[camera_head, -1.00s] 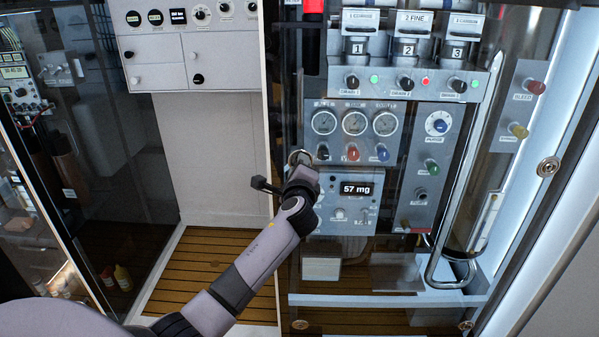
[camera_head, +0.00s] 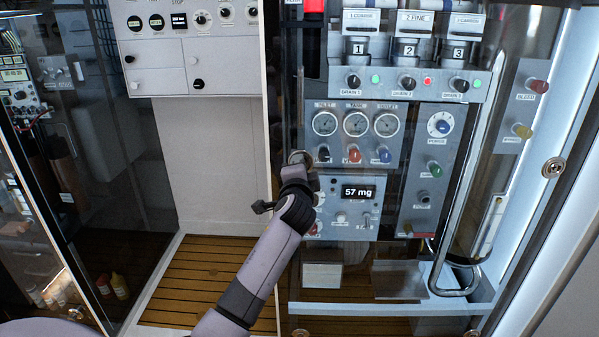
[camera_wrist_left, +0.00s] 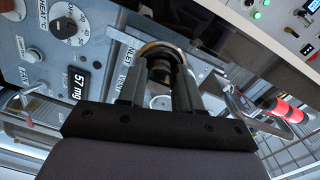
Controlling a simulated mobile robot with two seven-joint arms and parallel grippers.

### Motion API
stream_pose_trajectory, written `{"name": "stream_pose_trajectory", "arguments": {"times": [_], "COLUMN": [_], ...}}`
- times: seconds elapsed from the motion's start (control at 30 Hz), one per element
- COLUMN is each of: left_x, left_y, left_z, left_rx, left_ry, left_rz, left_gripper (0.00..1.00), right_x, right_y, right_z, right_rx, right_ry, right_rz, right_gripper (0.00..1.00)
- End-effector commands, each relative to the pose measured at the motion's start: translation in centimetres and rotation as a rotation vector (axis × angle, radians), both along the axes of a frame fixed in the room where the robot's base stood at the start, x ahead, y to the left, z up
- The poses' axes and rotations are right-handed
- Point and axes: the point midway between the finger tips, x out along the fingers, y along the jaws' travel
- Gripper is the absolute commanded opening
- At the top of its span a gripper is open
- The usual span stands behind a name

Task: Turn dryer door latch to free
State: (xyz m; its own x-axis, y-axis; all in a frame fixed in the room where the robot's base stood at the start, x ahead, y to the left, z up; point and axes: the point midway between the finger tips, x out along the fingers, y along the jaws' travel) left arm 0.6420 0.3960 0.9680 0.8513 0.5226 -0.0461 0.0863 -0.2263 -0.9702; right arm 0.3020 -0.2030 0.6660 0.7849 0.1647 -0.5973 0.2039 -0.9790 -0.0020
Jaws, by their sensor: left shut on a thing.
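The dryer door latch is a round metal fitting (camera_head: 300,157) at the left edge of the clear dryer door (camera_head: 290,255). My left gripper (camera_head: 299,165) is at it, mostly hiding it in the head view. In the left wrist view the latch's metal ring (camera_wrist_left: 162,49) and dark centre show between the two fingers of my left gripper (camera_wrist_left: 160,75), which is shut on the latch. I cannot read the latch's turned position. My right gripper is not in view.
Behind the clear door are a panel with three gauges (camera_head: 356,124), a "57 mg" display (camera_head: 358,191) and knobs. A long metal handle (camera_head: 463,190) stands at the right. Another round fitting (camera_head: 553,167) is on the right frame. Slatted flooring (camera_head: 205,270) lies at the lower left.

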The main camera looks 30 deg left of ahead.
Motion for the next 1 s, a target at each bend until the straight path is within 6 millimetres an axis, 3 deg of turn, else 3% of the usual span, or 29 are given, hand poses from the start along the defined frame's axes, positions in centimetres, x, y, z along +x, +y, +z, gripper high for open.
{"name": "stream_pose_trajectory", "arguments": {"times": [0.6,0.63,0.7,1.0], "left_x": [0.02,0.02,0.02,-0.07], "left_y": [-0.04,-0.04,-0.03,-0.07], "left_z": [0.19,0.19,0.17,0.05], "left_rx": [-0.034,-0.034,-0.034,-0.031], "left_ry": [-0.024,-0.024,-0.024,-0.020], "left_rz": [-0.001,-0.001,-0.001,0.000], "left_gripper": [0.03,0.43,0.58,0.58], "right_x": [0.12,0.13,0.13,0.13], "right_y": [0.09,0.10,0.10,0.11], "right_z": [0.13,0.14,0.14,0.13], "right_rx": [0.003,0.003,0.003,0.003], "right_ry": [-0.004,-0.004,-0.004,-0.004], "right_rz": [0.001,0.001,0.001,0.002], "right_gripper": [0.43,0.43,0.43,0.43]}}
